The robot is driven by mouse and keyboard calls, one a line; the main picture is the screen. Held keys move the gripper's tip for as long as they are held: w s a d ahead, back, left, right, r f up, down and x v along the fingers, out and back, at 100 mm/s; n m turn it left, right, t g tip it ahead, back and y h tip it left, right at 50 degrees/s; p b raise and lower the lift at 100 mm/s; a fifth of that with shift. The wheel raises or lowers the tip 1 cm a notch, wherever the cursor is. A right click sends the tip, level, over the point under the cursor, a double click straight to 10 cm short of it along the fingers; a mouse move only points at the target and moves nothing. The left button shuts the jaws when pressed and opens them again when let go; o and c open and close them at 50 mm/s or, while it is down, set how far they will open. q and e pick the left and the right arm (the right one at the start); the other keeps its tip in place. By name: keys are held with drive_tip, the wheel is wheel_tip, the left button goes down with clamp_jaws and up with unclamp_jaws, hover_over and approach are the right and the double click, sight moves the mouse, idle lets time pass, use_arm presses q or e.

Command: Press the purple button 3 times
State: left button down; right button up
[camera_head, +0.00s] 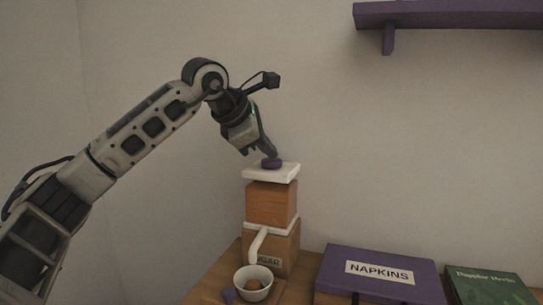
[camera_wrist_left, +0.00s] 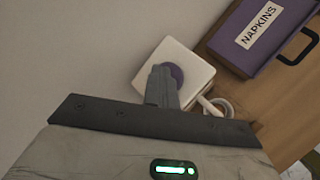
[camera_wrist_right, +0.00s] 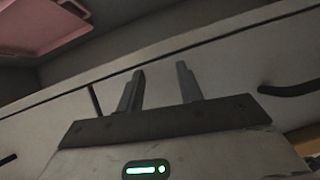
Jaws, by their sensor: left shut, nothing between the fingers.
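The purple button (camera_head: 271,163) is a round disc on a white square plate (camera_head: 284,174) on top of a stack of brown boxes. My left gripper (camera_head: 272,154) is shut and empty, pointing down with its fingertips right at the button. In the left wrist view the fingertips (camera_wrist_left: 163,72) overlap the purple button (camera_wrist_left: 177,73) and hide part of it. I cannot tell whether they touch it or whether it is pressed down. My right gripper (camera_wrist_right: 158,80) shows only in its own wrist view, with its two fingers apart and nothing between them.
A purple NAPKINS box (camera_head: 378,257) and a green box (camera_head: 488,287) lie to the right on the wooden counter (camera_head: 222,271). A purple shelf (camera_head: 450,15) hangs on the wall at upper right.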

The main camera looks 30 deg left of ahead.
sight(267, 161)
use_arm(q)
drive_tip(key=shift+r+p, duration=1.1)
drive_tip(key=shift+p, duration=0.05)
wheel_tip(267, 161, up, 5)
drive_tip(key=p, duration=0.4)
drive_tip(key=shift+p, duration=0.4)
